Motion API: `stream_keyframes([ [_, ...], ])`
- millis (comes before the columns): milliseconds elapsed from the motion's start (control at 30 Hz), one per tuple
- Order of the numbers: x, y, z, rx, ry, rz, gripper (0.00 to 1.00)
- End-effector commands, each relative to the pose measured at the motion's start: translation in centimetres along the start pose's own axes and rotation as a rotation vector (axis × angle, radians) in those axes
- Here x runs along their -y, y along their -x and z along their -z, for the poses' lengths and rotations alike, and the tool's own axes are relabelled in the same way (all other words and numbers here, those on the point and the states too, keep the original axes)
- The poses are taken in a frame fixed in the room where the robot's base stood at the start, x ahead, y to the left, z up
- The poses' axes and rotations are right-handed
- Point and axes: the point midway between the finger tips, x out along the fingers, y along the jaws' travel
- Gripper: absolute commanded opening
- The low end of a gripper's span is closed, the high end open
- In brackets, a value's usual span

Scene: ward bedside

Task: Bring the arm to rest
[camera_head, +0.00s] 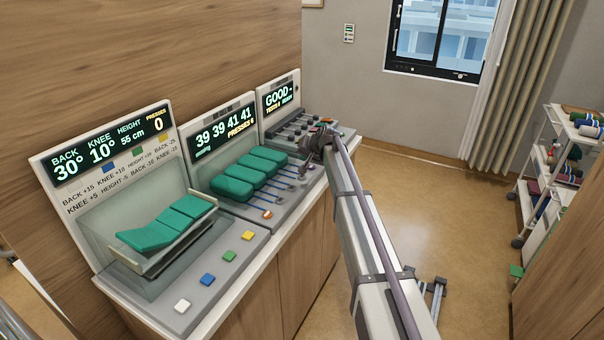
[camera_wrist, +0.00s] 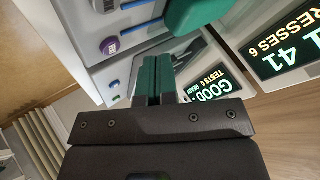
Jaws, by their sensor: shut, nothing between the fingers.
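My arm (camera_head: 362,230) reaches up from the lower right in the head view, out over the counter. My gripper (camera_head: 310,155) is at its far end, above the right part of the middle panel and close to the third panel. In the wrist view my gripper (camera_wrist: 153,75) has its two green-faced fingers together, with nothing between them. I cannot tell the gap between the fingertips and the panel below. A purple knob (camera_wrist: 110,46) on a blue slot and part of a green pad (camera_wrist: 195,15) show near the fingers.
Left panel (camera_head: 107,150) reads back 30°, knee 10°, height 55 cm, presses 0, with coloured buttons in front. Middle panel (camera_head: 222,132) reads 39 39 41 41, presses 6. Third panel (camera_head: 279,96) reads GOOD. A trolley (camera_head: 548,165) stands right; floor (camera_head: 450,210) between is mostly clear.

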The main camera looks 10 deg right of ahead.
Motion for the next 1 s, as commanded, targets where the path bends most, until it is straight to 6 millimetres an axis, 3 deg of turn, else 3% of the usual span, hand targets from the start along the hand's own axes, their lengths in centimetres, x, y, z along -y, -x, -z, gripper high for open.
stream_keyframes([
  [467, -0.1, -0.1, -0.1, 0.003, 0.001, 0.000, 0.00],
  [567, -0.6, 0.5, -2.0, 0.072, 0.024, -0.027, 0.00],
  [667, -1.9, 3.6, -7.6, 0.180, 0.070, -0.094, 0.00],
  [900, -5.4, 16.9, -27.4, 0.491, 0.192, -0.325, 0.00],
  [1000, -6.7, 22.4, -34.5, 0.585, 0.226, -0.412, 0.00],
])
